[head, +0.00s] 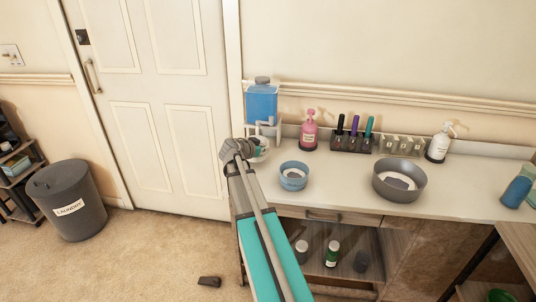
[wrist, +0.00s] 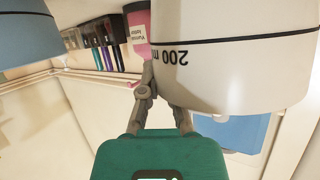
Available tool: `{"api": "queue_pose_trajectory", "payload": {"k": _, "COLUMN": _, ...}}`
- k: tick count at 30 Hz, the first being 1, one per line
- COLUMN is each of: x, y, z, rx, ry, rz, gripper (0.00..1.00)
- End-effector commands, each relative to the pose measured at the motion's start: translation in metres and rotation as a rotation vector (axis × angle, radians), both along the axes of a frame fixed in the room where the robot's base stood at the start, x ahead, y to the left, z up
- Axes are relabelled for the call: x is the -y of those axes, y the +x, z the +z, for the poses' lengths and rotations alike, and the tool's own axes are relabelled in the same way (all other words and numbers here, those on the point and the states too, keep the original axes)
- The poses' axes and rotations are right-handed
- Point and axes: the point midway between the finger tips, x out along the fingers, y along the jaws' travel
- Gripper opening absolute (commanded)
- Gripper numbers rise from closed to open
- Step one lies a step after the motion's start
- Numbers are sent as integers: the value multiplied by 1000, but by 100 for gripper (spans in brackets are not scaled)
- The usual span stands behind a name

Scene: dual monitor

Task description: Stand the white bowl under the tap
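The white bowl (head: 262,148) shows partly behind my gripper (head: 238,150) at the counter's left end, just below the blue dispenser tank (head: 262,102). In the wrist view the bowl (wrist: 235,65) is large and close, with an upside-down "200 m" mark and a black line. My gripper (wrist: 163,92) is at its rim; one finger lies along the outside edge and the other passes behind the wall. It looks closed on the wall. The tap itself is hard to make out in the head view. I cannot tell whether the bowl touches the counter.
A blue bowl (head: 294,176) stands just right of the white one, and a grey bowl (head: 399,180) farther right. A pink pump bottle (head: 309,132), a rack of pens (head: 351,142) and a white pump bottle (head: 439,143) line the back. Bare counter (head: 340,190) lies between the bowls.

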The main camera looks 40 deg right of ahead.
Motion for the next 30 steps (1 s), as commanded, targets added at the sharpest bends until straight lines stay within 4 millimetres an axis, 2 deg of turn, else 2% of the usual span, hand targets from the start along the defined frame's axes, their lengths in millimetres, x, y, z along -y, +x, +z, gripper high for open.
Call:
{"api": "queue_pose_trajectory", "payload": {"k": 4, "x": 10, "y": 2, "z": 0, "rx": 0, "ry": 0, "rz": 0, "gripper": 0}}
{"api": "queue_pose_trajectory", "payload": {"k": 17, "x": 10, "y": 2, "z": -2, "rx": 0, "ry": 0, "rz": 1, "gripper": 0}}
{"api": "queue_pose_trajectory", "payload": {"k": 30, "x": 9, "y": 2, "z": -33, "rx": 0, "ry": 0, "rz": 2, "gripper": 0}}
